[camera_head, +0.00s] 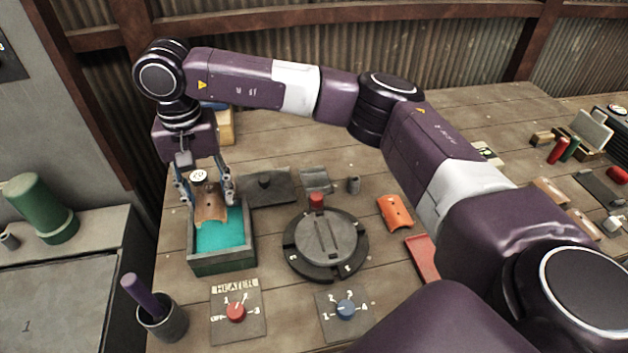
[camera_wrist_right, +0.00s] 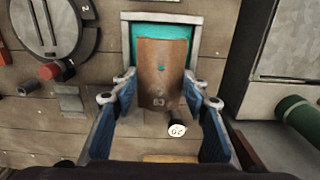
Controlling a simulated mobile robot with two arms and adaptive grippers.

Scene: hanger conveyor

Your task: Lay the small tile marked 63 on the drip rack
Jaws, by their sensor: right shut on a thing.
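The small brown curved tile marked 63 (camera_wrist_right: 160,88) is between the fingers of my right gripper (camera_head: 207,196), which is shut on its side edges. The tile also shows in the head view (camera_head: 210,210), over the tray of teal liquid (camera_head: 192,262). I cannot tell whether its lower end touches the liquid. The right gripper also shows in the right wrist view (camera_wrist_right: 158,86). A grey ridged piece (camera_head: 316,181) lies behind the round device; I cannot tell whether it is the drip rack. My left gripper is not in view.
A round grey device with a red knob (camera_head: 326,240) stands right of the tray. An orange tile (camera_head: 395,212) lies farther right. A dark flat plate (camera_head: 283,188) lies behind.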

